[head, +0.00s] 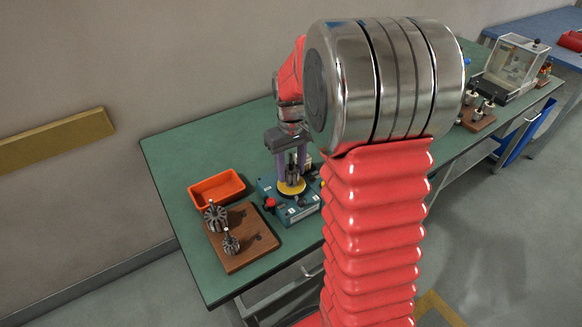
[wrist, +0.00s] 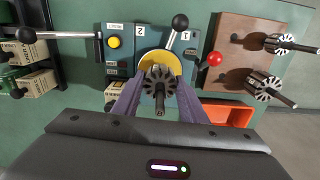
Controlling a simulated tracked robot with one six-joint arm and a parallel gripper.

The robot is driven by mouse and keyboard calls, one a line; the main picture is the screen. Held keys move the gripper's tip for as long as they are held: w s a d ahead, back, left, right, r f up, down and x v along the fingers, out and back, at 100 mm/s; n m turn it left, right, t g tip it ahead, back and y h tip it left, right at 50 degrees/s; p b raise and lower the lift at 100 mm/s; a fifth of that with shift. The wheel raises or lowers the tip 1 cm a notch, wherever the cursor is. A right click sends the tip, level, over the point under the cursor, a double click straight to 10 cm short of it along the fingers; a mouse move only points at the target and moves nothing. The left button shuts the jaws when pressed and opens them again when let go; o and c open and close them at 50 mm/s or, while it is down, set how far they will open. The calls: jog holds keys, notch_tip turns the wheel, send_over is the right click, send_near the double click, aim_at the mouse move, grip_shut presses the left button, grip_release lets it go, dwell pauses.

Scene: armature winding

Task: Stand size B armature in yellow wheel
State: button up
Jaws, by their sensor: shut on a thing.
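My gripper (head: 291,166) is shut on a dark toothed armature (head: 292,172), which stands upright between the purple fingers. In the wrist view the gripper (wrist: 158,84) shows its fingers on both sides of this armature (wrist: 159,88), shaft end toward the camera. The yellow wheel (head: 293,188) lies on the blue-grey winding machine directly below the armature; it also shows in the wrist view (wrist: 149,58), partly hidden by the armature. I cannot tell whether the lower shaft is in the wheel or just above it.
A wooden board (head: 250,256) left of the machine bears two armatures, a larger (head: 215,216) and a smaller (head: 231,241). An orange tray (head: 240,193) is behind it. A red knob (wrist: 215,58) and black-knobbed levers (wrist: 180,22) rise near the wheel. Small boxes (wrist: 31,52) stand beyond.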

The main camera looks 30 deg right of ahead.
jog(key=shift+f, duration=0.25)
dwell(0.4)
jog(key=o, duration=1.3)
jog(key=shift+r, duration=2.25)
notch_tip(320, 180, up, 14)
jog(key=shift+f, duration=0.15)
